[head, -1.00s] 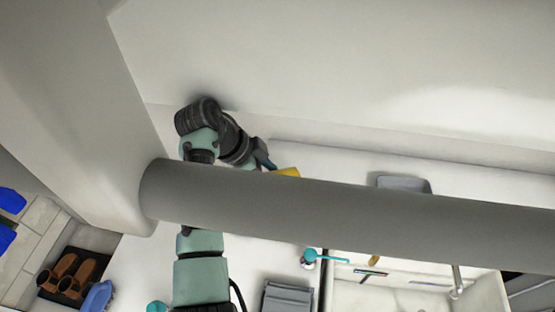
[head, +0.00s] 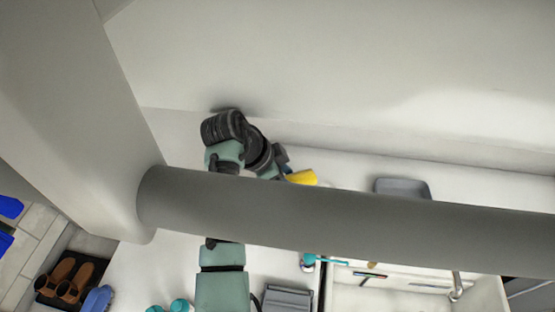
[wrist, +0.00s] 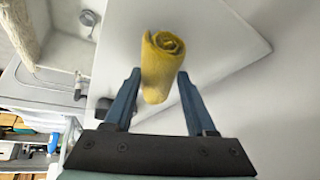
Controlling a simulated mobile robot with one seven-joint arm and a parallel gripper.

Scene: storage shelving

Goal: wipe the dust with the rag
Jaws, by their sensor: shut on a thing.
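The rag is a rolled yellow cloth. In the wrist view the rag (wrist: 160,65) stands out between the two blue fingers of my gripper (wrist: 158,85), which is shut on it. In the head view the rag (head: 302,177) shows as a yellow patch just above the grey bar, at the end of my arm. My gripper (head: 284,168) is partly hidden there by the bar. Below the rag in the wrist view is a pale flat surface (wrist: 225,45). I cannot make out any dust on it.
A thick grey bar (head: 350,219) crosses the head view in front of my arm. A grey tray (head: 403,187) lies on the white counter to the right. A sink with a tap (head: 456,285) is at lower right. Brown shoes (head: 70,276) are at lower left.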

